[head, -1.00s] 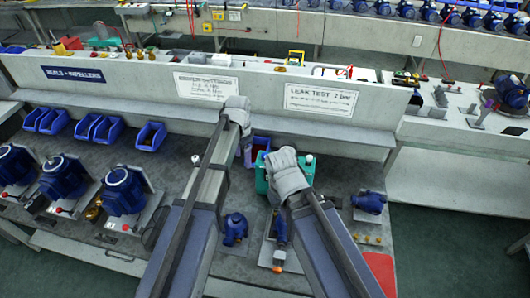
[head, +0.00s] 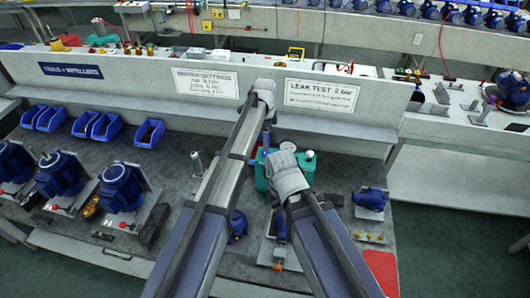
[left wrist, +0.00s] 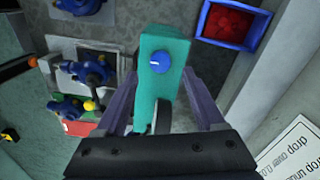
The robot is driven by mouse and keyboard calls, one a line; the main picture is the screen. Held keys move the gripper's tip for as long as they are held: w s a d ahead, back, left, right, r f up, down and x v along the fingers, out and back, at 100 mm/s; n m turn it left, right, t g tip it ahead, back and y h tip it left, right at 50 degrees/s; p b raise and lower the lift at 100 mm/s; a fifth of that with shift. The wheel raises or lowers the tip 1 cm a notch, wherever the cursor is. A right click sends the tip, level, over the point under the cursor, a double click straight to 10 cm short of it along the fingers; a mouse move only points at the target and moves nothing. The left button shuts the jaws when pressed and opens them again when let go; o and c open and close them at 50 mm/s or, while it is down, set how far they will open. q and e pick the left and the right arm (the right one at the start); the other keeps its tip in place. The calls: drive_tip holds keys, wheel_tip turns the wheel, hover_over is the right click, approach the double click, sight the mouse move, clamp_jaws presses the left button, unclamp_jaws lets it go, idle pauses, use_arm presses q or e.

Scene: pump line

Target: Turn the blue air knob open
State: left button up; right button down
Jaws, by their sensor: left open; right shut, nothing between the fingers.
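The blue air knob (left wrist: 160,63) sits on the face of a teal box (left wrist: 163,43) in the left wrist view. A pale line marks the knob. The teal box (head: 261,180) also shows in the head view, partly behind my right arm; the knob is hidden there. My left gripper (left wrist: 158,74) is open, its two fingers on either side of the box in the wrist picture, with the knob between them. I see no contact. In the head view my left gripper (head: 267,128) is beyond the box. My right gripper (head: 287,172) is shut and empty in front of the box, its fingertips mostly hidden.
A blue bin (left wrist: 231,22) with red parts lies beside the box. Blue pumps (left wrist: 92,72) stand on the other side, near a red mat (head: 381,270). A low wall with a leak test sign (head: 321,95) runs behind the bench. Several pumps stand at left.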

use_arm(q)
wheel_tip(320, 180, down, 5)
drive_tip(key=b, duration=0.4)
drive_tip(key=shift+f, duration=0.1)
drive_tip(key=shift+c, duration=0.2)
clamp_jaws()
